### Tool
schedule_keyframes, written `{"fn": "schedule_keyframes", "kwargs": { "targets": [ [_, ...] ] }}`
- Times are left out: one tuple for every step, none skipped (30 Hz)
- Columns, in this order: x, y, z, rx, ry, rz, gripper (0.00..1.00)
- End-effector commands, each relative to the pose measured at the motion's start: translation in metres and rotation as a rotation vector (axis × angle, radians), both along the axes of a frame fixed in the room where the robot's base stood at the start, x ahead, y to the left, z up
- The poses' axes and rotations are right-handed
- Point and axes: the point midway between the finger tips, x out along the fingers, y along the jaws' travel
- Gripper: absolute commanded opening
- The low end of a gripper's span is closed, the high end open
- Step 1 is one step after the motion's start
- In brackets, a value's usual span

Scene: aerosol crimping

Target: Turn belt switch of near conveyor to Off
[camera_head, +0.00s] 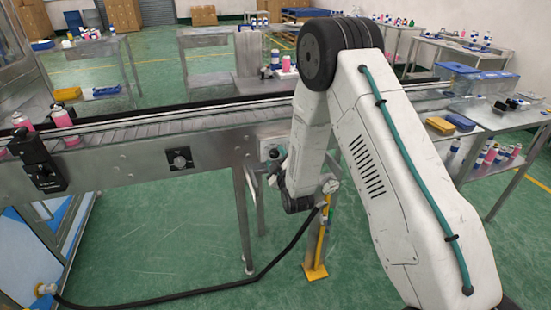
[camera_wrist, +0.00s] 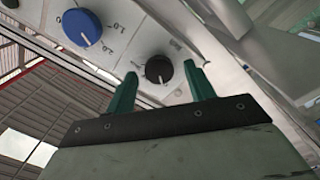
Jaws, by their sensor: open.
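The near conveyor (camera_head: 215,150) runs across the head view, with a grey control box (camera_head: 267,147) on its side, partly hidden by my arm. In the wrist view, a light panel carries a black knob (camera_wrist: 158,68), likely the belt switch, and a larger blue dial (camera_wrist: 82,27) with a number scale. My gripper (camera_wrist: 160,72) is open, its two green fingers on either side of the black knob. I cannot tell whether they touch it. The knob bears a pale mark; its setting label is not readable.
Another dark round knob (camera_head: 180,158) sits on the conveyor side further left. Pink cans (camera_head: 62,118) stand at the belt's left end by a black device (camera_head: 38,168). A yellow stand with a gauge (camera_head: 318,240) and a black hose (camera_head: 180,295) are below the conveyor.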

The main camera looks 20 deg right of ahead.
Motion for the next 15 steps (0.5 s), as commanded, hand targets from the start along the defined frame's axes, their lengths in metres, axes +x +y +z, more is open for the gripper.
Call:
{"fn": "schedule_keyframes", "kwargs": {
  "targets": [
    [-0.007,0.0,-0.001,0.0,0.003,0.001,0.54],
    [-0.012,0.0,-0.001,0.0,0.004,0.0,0.54],
    [-0.019,0.001,0.0,0.0,0.002,0.0,0.54],
    [-0.024,0.001,0.0,0.0,0.003,0.001,0.54],
    [-0.029,0.001,0.0,0.0,0.003,0.001,0.54],
    [-0.037,0.001,0.0,0.0,0.003,0.001,0.54],
    [-0.042,0.001,0.0,-0.001,0.003,0.001,0.54],
    [-0.047,0.001,0.0,-0.001,0.004,0.002,0.54],
    [-0.053,0.001,-0.001,-0.001,0.003,0.001,0.54],
    [-0.057,0.001,-0.001,-0.001,0.004,0.001,0.54],
    [-0.06,0.001,-0.001,-0.001,0.003,0.001,0.54],
    [-0.064,0.001,-0.001,-0.001,0.002,0.002,0.54],
    [-0.067,0.001,-0.001,-0.001,0.003,0.001,0.54],
    [-0.068,0.001,-0.001,-0.001,0.003,0.001,0.54],
    [-0.07,0.001,-0.001,-0.001,0.003,0.001,0.54]
  ]
}}
